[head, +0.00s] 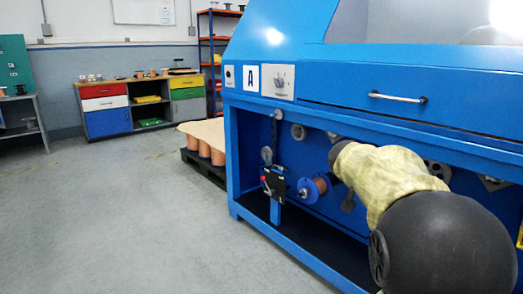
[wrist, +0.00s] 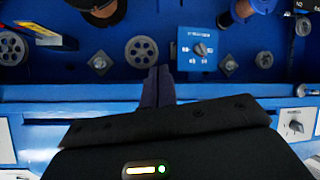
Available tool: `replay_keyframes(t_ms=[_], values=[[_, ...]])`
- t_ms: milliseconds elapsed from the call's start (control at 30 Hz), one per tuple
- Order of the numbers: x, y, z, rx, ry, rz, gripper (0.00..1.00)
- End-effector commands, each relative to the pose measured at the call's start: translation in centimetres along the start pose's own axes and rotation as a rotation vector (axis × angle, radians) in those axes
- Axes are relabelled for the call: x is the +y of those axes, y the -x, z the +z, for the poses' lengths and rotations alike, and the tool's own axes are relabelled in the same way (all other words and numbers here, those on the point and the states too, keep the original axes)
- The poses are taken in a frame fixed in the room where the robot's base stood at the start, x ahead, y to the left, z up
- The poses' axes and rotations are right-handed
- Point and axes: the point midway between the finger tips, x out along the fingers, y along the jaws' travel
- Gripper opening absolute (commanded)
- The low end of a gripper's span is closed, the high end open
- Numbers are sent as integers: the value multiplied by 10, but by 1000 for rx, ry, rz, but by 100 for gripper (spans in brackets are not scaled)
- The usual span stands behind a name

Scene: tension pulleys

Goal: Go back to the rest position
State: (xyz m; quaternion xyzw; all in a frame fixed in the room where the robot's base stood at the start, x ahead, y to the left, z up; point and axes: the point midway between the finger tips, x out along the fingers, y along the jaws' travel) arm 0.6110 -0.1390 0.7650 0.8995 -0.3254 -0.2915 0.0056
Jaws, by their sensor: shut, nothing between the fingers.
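My arm reaches from the lower right of the head view toward the open bay of the blue machine (head: 262,55). In the wrist view my gripper (wrist: 158,72) is shut and empty, its dark fingers close together. The fingertips show just below a grey pulley wheel with holes (wrist: 141,50) and to the left of a blue panel with a knob (wrist: 200,50); I cannot tell whether they touch anything. In the head view the gripper is not clearly visible, and my arm hides part of the bay.
In the head view, a copper-coloured spool (head: 316,186) and small grey rollers (head: 298,132) sit in the bay. The machine's lower frame bar (head: 285,250) runs below it. A drawer cabinet (head: 105,105) and a pallet with spools (head: 204,150) stand behind. The floor (head: 130,220) at left is clear.

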Motion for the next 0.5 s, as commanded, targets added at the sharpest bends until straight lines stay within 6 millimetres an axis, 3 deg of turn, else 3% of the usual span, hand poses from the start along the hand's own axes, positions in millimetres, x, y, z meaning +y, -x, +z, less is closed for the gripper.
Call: replay_keyframes(t_ms=[267, 500], values=[[-5, 52, 90, -328, 191, -210, 0], [2, 119, 162, -527, 312, -385, 0]])
